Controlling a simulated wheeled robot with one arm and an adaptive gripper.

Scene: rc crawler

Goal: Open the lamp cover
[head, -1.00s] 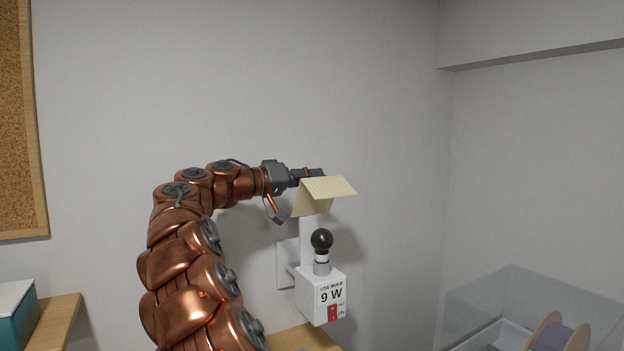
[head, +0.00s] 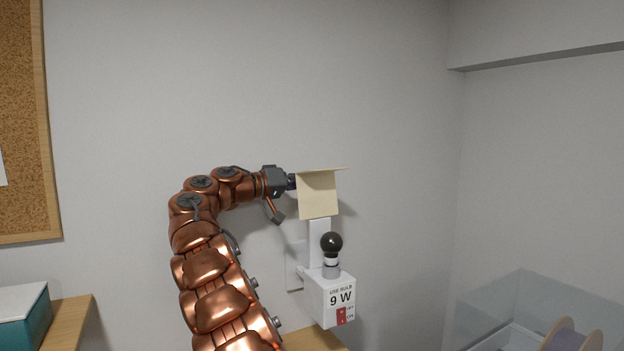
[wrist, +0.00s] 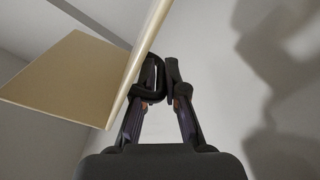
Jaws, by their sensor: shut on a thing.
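The lamp cover (head: 317,195) is a cream, bent panel above the wall lamp (head: 326,295). Its top face shows almost edge-on and its other face hangs down toward the lamp. The dark round bulb (head: 331,242) stands uncovered in the lamp's socket, below the cover. My gripper (head: 293,182) is at the cover's upper left, shut on it. The exact grip contact is partly hidden.
The lamp's white box has a red switch (head: 342,315) and a "9 W" label. A wooden surface (head: 315,340) lies below. A teal box (head: 25,318) is at the lower left and a clear case with a spool (head: 570,340) at the lower right. The wall above is clear.

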